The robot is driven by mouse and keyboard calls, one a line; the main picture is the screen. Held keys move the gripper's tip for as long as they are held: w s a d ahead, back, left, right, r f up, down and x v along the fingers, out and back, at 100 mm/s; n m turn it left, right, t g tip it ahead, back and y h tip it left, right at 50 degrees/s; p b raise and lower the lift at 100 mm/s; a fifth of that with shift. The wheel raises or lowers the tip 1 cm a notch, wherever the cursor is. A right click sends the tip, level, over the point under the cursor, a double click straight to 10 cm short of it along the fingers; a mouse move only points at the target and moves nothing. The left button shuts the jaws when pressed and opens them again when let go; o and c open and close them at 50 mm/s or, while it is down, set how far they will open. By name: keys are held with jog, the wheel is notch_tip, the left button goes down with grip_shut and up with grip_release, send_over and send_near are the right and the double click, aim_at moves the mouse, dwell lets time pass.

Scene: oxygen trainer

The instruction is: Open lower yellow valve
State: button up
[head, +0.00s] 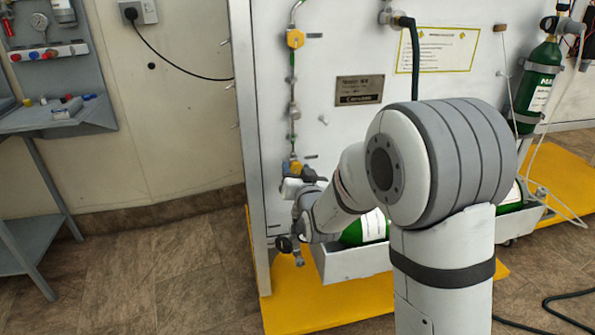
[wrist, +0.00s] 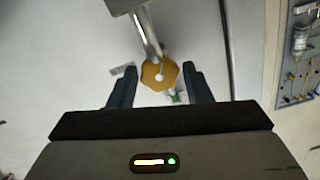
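The lower yellow valve (head: 295,165) sits on the vertical pipe at the left side of the white panel. My arm partly hides it in the head view. In the wrist view the yellow valve body (wrist: 153,80) shows between the tips of my gripper (wrist: 159,80), with a small pale knob at its middle. A grey metal part (wrist: 147,35) reaches down to it from the top. The two dark fingers stand apart, one on each side of the valve; I see no contact. How far the valve lies beyond the fingertips is hard to tell.
An upper yellow valve (head: 295,38) is higher on the same pipe. A yellow base (head: 310,310) runs along the floor. A grey workbench (head: 55,115) stands at the left, with clear floor between.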

jog(key=c, duration=0.6)
jog(key=shift+c, duration=0.4)
jog(key=shift+b, duration=0.3)
jog(key=shift+f+n+b, duration=0.1)
jog(key=shift+n+b, duration=0.6)
jog(key=shift+n, duration=0.3)
jog(key=shift+n+b, duration=1.15)
jog(key=shift+n, duration=0.75)
jog(key=o, duration=1)
jog(key=shift+s, duration=0.1)
